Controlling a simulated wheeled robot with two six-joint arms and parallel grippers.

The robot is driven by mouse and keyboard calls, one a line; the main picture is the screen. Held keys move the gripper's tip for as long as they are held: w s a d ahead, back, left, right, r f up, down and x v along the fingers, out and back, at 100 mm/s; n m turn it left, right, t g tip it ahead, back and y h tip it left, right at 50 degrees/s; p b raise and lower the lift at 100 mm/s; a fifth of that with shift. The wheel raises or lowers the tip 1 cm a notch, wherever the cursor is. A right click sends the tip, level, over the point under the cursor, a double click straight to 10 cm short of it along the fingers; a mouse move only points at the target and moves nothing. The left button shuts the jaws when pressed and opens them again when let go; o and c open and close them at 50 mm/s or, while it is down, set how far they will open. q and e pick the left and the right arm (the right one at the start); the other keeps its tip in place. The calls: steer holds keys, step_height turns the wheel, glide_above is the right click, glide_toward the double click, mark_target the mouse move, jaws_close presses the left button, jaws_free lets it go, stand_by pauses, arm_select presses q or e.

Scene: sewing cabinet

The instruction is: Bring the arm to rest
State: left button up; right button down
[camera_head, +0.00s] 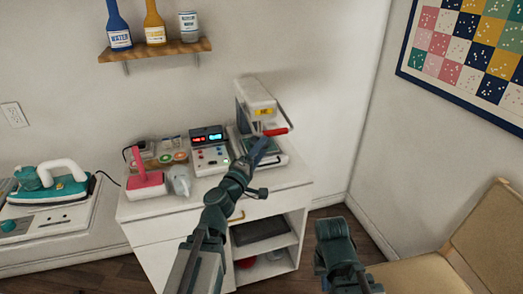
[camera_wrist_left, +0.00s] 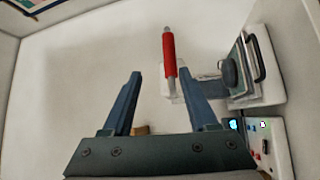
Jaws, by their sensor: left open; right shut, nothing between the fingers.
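My left gripper (camera_head: 260,150) is in front of the white press machine (camera_head: 257,95) on the cabinet, just below its red handle (camera_head: 276,131). In the left wrist view my left gripper (camera_wrist_left: 160,73) has its two fingers spread apart with nothing held. The red handle (camera_wrist_left: 169,52) shows upright beyond the gap, nearer the right finger; whether it touches that finger I cannot tell. My right arm shows at the lower right of the head view, but its gripper fingers are not visible.
A control box with lit displays (camera_head: 209,150) stands left of the press. A pink tool (camera_head: 147,180) and thread spools are further left on the white cabinet (camera_head: 151,212). An iron (camera_head: 55,187) is far left. A chair (camera_head: 485,245) stands right. A bottle shelf (camera_head: 155,50) hangs above.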

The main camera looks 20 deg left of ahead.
arm_select(q)
steer(key=s+d+f+m+g+h, duration=0.2)
steer(key=d+f+m+g+h, duration=0.35)
steer(key=d+m, duration=0.3)
steer(key=s+d+f+m+g+y, duration=0.1)
steer(key=s+d+f+m+g, duration=0.15)
steer(key=f, duration=0.25)
steer(key=s+d+f+m+g+y, duration=0.1)
steer(key=s+f+m+g, duration=0.1)
steer(key=s+f+g, duration=0.3)
steer(key=s+a+f+g+y, duration=0.5)
steer(key=s+a+f+y, duration=0.2)
steer(key=a+f, duration=0.15)
steer(key=s+d+r+m+g+y+p, duration=0.1)
steer(key=s+d+r+m+y+p, duration=0.1)
steer(key=s+d+r+m+p, duration=0.2)
steer(key=s+d+r+p, duration=0.3)
steer(key=d+p, duration=0.1)
steer(key=d, duration=0.1)
steer(key=shift+d+r+m, duration=0.3)
steer(key=shift+r, duration=0.05)
